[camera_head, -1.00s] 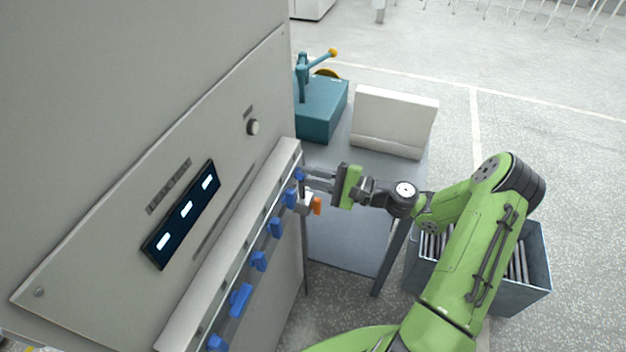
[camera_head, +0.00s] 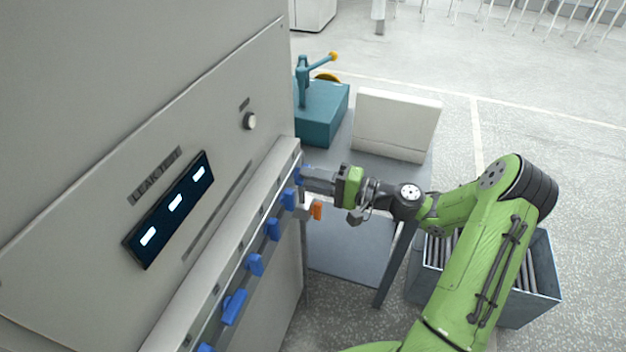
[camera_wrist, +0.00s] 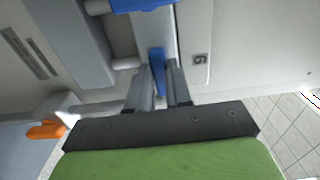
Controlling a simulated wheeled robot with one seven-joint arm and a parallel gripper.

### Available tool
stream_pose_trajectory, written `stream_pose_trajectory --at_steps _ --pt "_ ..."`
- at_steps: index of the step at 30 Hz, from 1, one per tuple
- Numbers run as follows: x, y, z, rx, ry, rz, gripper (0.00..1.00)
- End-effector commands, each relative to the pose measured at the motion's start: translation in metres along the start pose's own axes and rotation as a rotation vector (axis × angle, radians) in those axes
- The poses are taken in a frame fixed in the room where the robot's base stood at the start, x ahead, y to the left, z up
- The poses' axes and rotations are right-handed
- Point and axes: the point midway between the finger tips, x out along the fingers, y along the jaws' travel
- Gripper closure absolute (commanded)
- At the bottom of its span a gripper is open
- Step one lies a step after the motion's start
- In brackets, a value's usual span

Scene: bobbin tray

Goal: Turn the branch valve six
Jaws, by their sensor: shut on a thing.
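A row of blue valve handles runs along the grey rail on the cabinet front. The farthest blue handle (camera_head: 303,175) is at my gripper (camera_head: 307,180), which mostly covers it in the head view. In the wrist view this blue handle (camera_wrist: 157,68) stands between the two fingers of my gripper (camera_wrist: 160,80), which is shut on it. The neighbouring blue handle (camera_head: 288,199) is nearer the camera; part of a blue handle also shows at the wrist view's top edge.
An orange handle (camera_head: 317,210) sits just below my gripper, close to the rail. A panel with three lit displays (camera_head: 175,204) is above the rail. A table with a teal press (camera_head: 322,112) and a white box (camera_head: 396,125) stands behind; a grey crate (camera_head: 532,300) is at right.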

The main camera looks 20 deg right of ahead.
Motion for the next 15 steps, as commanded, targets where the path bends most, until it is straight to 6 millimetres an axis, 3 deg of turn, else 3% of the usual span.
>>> stream_pose_trajectory --at_steps 11,12,15 --pt "-0.0004 0.0015 0.0003 -0.003 -0.001 0.004 1.00" --pt "-0.0004 0.0015 0.0003 -0.002 -0.001 0.005 0.79" --pt "-0.0004 0.0013 0.0003 -0.002 -0.001 0.004 0.64"
